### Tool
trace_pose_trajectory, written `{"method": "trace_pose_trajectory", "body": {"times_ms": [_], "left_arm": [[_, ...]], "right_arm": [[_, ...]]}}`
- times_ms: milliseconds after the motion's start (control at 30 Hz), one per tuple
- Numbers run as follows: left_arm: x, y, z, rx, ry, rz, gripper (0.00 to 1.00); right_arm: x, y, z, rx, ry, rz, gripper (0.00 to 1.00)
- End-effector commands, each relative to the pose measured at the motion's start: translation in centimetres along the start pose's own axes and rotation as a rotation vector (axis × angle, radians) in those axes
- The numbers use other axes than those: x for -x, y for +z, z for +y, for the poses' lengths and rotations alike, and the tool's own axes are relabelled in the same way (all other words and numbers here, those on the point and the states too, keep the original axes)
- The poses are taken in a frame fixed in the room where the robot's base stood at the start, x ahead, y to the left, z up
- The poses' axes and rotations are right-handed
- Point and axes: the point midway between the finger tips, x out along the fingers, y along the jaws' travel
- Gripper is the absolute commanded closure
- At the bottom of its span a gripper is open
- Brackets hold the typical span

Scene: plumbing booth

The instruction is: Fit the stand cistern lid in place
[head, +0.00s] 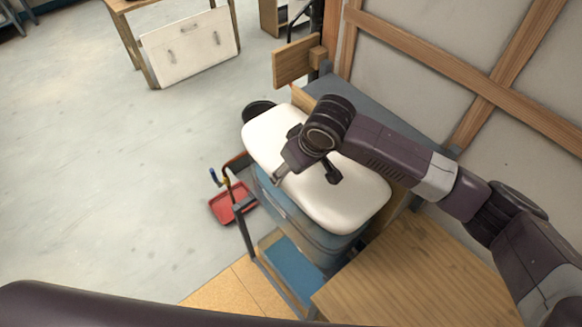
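The white cistern lid (262,133) is a long rounded slab in the middle of the head view. It lies over a blue-grey, box-like cistern (318,236), seemingly on top of it; whether it is fully seated I cannot tell. My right arm reaches in from the right across the lid. My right gripper (283,174) is at the lid's left long edge, with a grey fingertip showing there. The wrist hides the rest of the fingers, so its grip is unclear. A small dark part (333,176) shows above the lid's middle. My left gripper is out of view.
A metal-framed stand (246,228) surrounds the cistern. A red tray (231,203) lies on the floor to its left. A wooden bench top (400,275) is at the lower right, and a timber-framed wall (440,55) rises behind.

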Motion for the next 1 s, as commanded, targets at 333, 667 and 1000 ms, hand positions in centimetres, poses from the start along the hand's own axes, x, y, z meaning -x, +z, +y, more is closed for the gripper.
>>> {"method": "trace_pose_trajectory", "body": {"times_ms": [333,667,1000], "left_arm": [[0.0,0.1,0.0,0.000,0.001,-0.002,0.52],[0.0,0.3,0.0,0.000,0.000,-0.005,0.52],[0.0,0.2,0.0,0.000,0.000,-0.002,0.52]], "right_arm": [[0.1,-0.1,0.0,0.001,0.000,0.003,0.22],[1.0,0.1,0.0,0.000,-0.001,-0.001,0.22],[8.0,-0.1,0.0,0.002,0.001,0.004,0.22]]}}
